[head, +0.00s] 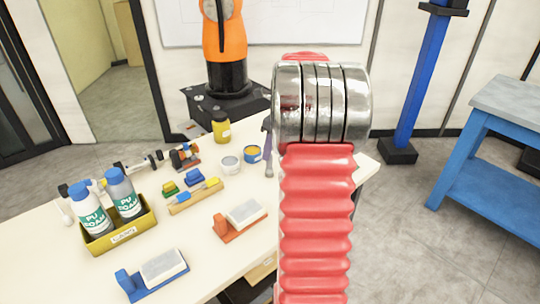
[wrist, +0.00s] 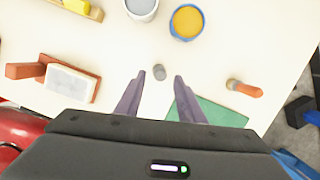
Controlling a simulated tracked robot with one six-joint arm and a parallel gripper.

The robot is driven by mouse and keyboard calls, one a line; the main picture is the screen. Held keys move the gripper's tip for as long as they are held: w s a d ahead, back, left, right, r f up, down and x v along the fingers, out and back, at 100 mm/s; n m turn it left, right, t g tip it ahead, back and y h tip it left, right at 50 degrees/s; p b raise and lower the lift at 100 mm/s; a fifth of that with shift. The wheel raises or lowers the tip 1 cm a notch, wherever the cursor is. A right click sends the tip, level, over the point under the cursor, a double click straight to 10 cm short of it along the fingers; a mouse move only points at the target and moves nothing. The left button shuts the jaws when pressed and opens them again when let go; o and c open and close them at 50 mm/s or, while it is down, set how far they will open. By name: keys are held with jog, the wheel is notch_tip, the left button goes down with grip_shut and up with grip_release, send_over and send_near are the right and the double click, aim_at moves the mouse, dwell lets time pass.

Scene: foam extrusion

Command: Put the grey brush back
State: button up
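In the head view my red arm hides most of the gripper, and the grey thing does not show.
A green sheet (wrist: 222,110) and an orange-handled tool (wrist: 244,88) lie to the right in the wrist view. A grey pot (head: 230,163) and a blue pot (head: 252,155) stand left of my arm. An orange-based float (head: 240,218), a blue-based float (head: 155,273) and a yellow bottle box (head: 120,235) are further left.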

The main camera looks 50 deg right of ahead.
jog(key=v, duration=0.8)
jog(key=shift+r, duration=0.2)
dwell(0.3)
jog(key=s+a+r+n, duration=0.1)
jog(key=a+r+n, duration=0.2)
jog(key=a+n, duration=0.75)
jog(key=s+a+r+n, duration=0.2)
jog(key=a+n, duration=0.4)
jog(key=a, duration=0.9)
jog(key=s+a+f+n+t, duration=0.1)
jog(key=s+a+f+n, duration=0.1)
jog(key=s+a+n, duration=0.4)
jog(key=s+a+f+n+t, duration=0.1)
jog(key=s+a+f+n, duration=0.2)
jog(key=s+a+n, duration=0.3)
jog(key=a+n, duration=0.4)
jog(key=n, duration=0.1)
jog(key=shift+n+t, duration=0.35)
jog(key=shift+t, duration=0.05)
jog(key=shift+s+d+f, duration=0.1)
jog(key=shift+d, duration=0.1)
